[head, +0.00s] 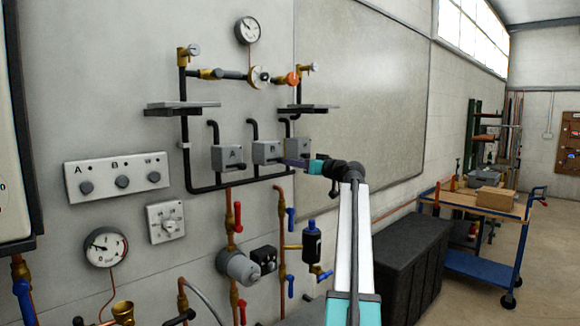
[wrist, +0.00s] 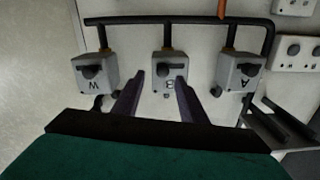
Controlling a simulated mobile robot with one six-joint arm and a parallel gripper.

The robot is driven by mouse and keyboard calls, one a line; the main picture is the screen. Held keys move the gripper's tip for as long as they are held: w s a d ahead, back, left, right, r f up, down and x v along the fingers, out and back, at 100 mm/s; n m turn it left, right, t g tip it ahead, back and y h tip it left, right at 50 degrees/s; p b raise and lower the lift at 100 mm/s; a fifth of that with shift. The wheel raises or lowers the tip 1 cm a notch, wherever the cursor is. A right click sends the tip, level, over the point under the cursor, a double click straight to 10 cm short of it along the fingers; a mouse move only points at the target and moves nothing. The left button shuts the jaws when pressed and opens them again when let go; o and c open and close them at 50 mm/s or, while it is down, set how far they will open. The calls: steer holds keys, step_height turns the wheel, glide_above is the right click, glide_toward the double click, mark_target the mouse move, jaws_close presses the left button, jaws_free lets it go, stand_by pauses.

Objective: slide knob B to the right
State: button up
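A grey box marked B (head: 266,151) is the middle of three wall boxes on black pipe. In the wrist view, turned upside down, box B (wrist: 168,84) shows a dark knob (wrist: 168,58) on its face. My gripper (head: 285,162) is at the right of box B in the head view. In the wrist view my gripper (wrist: 160,74) is open, its dark fingers apart on either side of box B's lower part, with nothing held. Contact cannot be told. A separate white panel also has a round knob under a B (head: 122,181).
Box A (head: 228,157) stands left of box B; box W (wrist: 95,75) is on its other side, partly behind my gripper in the head view. Small shelves (head: 183,107) and pipes surround them. A black chest (head: 412,265) and blue cart (head: 480,268) stand at right.

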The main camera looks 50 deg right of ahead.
steer(key=s+b, duration=0.2)
steer(key=s, duration=0.7)
steer(key=shift+a, duration=0.3)
